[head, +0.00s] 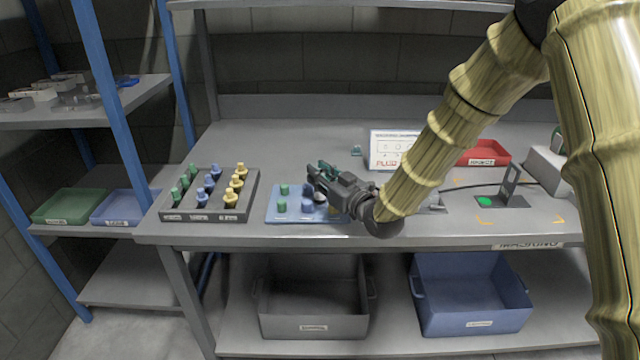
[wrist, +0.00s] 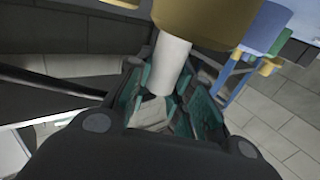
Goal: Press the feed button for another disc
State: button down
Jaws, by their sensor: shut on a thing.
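My gripper (head: 318,180) is over the blue board (head: 276,214) on the bench. In the wrist view my gripper (wrist: 170,98) has its teal fingers closed around the pale stem of a yellow-topped piece (wrist: 168,66). In the head view the held piece is mostly hidden by my gripper. A flat green disc (head: 485,201) lies on a dark plate with an upright frame (head: 510,183) at the right of the bench, apart from my gripper. I cannot make out which thing is the feed button.
A dark rack (head: 232,213) with green, blue and yellow pieces stands left. Green and blue pieces stand on the blue board. A sign (head: 392,148), a red tray (head: 484,153) and a grey box (head: 546,172) stand further back. Grey (head: 312,324) and blue (head: 468,312) bins sit below.

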jog(key=shift+r, duration=0.15)
jog(key=shift+r, duration=0.55)
jog(key=shift+s+d+r, duration=0.1)
jog(key=shift+s+r, duration=0.15)
jog(key=shift+r, duration=0.3)
jog(key=shift+s+d+r, duration=0.1)
jog(key=shift+s+r, duration=0.1)
jog(key=shift+r, duration=0.35)
jog(key=s+d+b, duration=0.1)
jog(key=s+d, duration=0.1)
jog(key=s, duration=0.5)
jog(key=s+d+r, duration=0.1)
jog(key=s+d, duration=0.2)
jog(key=s, duration=0.4)
jog(key=shift+d+r+b, duration=0.25)
jog(key=shift+d+b, duration=0.05)
jog(key=shift+b, duration=0.05)
jog(key=shift+f, duration=0.1)
